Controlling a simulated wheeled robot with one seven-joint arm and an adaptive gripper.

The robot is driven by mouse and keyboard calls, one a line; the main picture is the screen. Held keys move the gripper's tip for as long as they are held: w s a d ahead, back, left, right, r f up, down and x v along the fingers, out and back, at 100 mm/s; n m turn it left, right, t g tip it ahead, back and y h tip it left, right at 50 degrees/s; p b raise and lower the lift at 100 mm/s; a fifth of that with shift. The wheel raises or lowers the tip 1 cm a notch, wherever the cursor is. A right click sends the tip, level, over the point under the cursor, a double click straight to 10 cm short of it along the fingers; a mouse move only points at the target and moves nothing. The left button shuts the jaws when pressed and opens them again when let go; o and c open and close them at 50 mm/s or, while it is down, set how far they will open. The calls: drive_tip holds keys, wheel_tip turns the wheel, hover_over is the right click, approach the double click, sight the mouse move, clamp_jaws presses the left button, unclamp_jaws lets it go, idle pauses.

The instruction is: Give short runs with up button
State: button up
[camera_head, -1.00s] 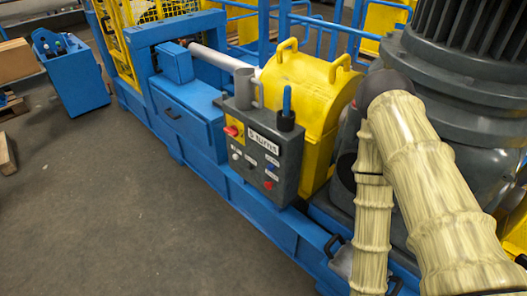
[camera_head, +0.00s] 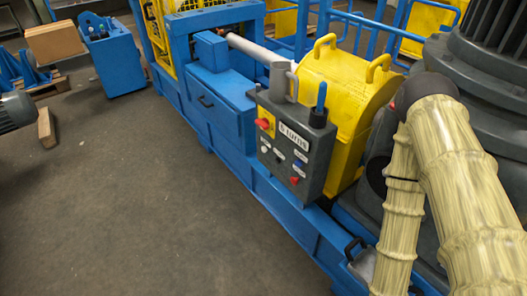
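A dark grey control box (camera_head: 292,146) stands on the front of the blue machine frame, left of my arm. Its face has a red knob (camera_head: 264,123) on a yellow plate, a white label, a white button (camera_head: 265,150), a blue button (camera_head: 298,163) and a red button (camera_head: 295,181). The small labels beside the buttons are too small to read, so I cannot tell which is the up button. My arm in its beige sleeve comes down at the right of the box, apart from it in the picture. My gripper is not in view.
A yellow guard (camera_head: 335,85) with handles stands behind the box. A large grey motor housing (camera_head: 470,75) is at the right. The blue frame (camera_head: 225,95) runs back left. A blue cart (camera_head: 115,62) and a grey motor (camera_head: 15,112) are at the left. The floor in front is clear.

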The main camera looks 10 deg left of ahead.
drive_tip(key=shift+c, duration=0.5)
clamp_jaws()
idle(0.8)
